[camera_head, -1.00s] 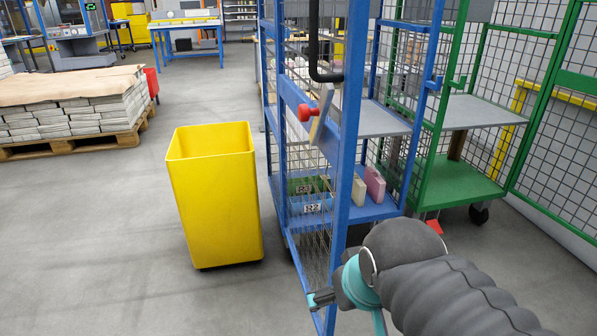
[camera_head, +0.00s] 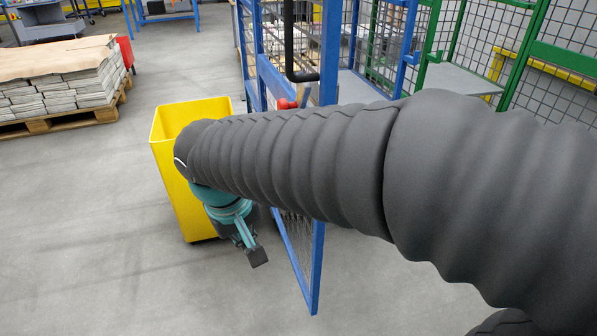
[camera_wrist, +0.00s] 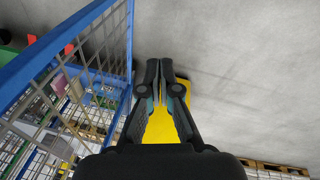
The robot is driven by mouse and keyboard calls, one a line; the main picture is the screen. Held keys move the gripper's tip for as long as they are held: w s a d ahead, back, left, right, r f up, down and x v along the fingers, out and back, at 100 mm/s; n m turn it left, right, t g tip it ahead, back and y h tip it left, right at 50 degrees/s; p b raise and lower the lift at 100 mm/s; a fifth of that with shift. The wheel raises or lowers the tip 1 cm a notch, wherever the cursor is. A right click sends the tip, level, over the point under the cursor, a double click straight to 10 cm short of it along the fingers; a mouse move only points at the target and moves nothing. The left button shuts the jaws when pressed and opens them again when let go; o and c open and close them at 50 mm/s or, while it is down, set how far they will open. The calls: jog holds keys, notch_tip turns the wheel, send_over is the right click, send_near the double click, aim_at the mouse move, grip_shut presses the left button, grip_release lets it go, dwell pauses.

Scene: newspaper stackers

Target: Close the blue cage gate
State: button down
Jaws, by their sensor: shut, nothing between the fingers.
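The blue cage gate (camera_head: 318,255) stands swung open toward me, a blue frame with wire mesh. Its middle is hidden behind my arm in the head view. In the wrist view the gate's blue frame (camera_wrist: 60,43) runs along the left side. The blue cage (camera_head: 357,45) stands behind, to the right of the gate. My gripper (camera_head: 258,257) is on the left, outer side of the gate, low, pointing down, apart from it. In the wrist view my gripper (camera_wrist: 159,65) has its fingers together, with nothing between them.
A yellow bin (camera_head: 175,185) stands just behind and left of my gripper; it also shows under the fingers in the wrist view (camera_wrist: 195,120). A green cage (camera_head: 520,60) stands at the right. A pallet of paper stacks (camera_head: 60,85) is far left. Floor at left front is clear.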

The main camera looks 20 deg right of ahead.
jog(key=w+a+r+m+h+p, duration=0.2)
jog(key=w+a+r+m+h, duration=0.25)
jog(key=r+m, duration=0.2)
jog(key=d+r+m+g+h, duration=0.1)
jog(key=d+r+m+h, duration=0.45)
jog(key=m, duration=0.85)
jog(key=d+f+y, duration=0.1)
jog(key=d+f, duration=0.4)
jog(key=d, duration=0.4)
jog(key=shift+d+f+y, duration=0.35)
jog(key=shift+d+y, duration=0.05)
jog(key=shift+s, duration=0.1)
